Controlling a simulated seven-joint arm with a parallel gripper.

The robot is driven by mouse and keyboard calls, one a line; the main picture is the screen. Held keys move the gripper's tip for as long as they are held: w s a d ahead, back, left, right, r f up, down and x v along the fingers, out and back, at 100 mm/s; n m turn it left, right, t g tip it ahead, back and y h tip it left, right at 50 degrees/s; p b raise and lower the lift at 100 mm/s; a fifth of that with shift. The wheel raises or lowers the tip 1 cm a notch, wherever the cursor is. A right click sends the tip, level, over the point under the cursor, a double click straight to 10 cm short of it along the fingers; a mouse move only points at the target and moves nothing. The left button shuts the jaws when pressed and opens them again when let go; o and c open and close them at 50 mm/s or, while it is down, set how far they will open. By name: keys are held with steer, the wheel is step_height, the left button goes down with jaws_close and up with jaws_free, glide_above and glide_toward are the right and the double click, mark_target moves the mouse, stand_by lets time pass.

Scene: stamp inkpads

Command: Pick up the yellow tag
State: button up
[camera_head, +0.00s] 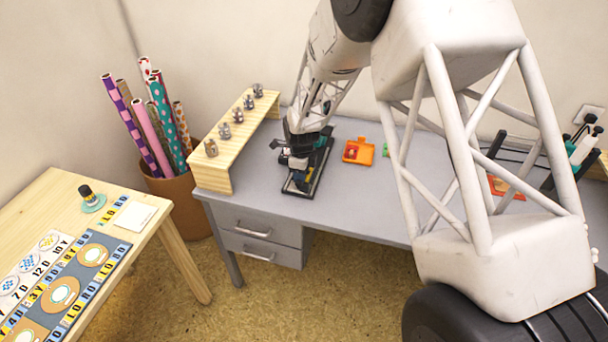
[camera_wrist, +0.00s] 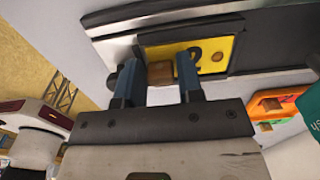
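The yellow tag (camera_wrist: 214,52) shows in the wrist view as a yellow plate with dark marks, set in a dark frame with a pale metal edge (camera_wrist: 118,47). A small brown block (camera_wrist: 162,73) stands at the tag's near side. My gripper (camera_wrist: 162,66) has its two blue fingers apart, with the block seen between and partly behind them. I cannot tell whether the fingers touch it. In the head view my gripper (camera_head: 297,158) is low over a black tray (camera_head: 322,160) on the grey desk. The tag is hidden there by my gripper.
A wooden rack (camera_head: 240,140) with several metal stamps stands to the left. Desk between tray and orange box is clear.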

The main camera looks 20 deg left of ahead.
steer(key=c, duration=0.4)
steer(key=shift+r, duration=0.1)
steer(key=shift+c, duration=0.2)
steer(key=shift+r, duration=0.5)
steer(key=shift+s+d+r, duration=0.1)
steer(key=shift+s+r, duration=0.05)
steer(key=shift+r, duration=0.45)
steer(key=shift+s+d+r, duration=0.1)
steer(key=shift+r, duration=0.5)
steer(key=s+d, duration=0.2)
steer(key=s, duration=0.2)
steer(key=s+d+r, duration=0.1)
steer(key=s+d, duration=0.2)
steer(key=s, duration=0.2)
steer(key=s+d, duration=0.2)
steer(key=s, duration=0.2)
steer(key=shift+s+d+r, duration=0.15)
steer(key=shift+d+r, duration=0.05)
steer(key=shift+d, duration=0.15)
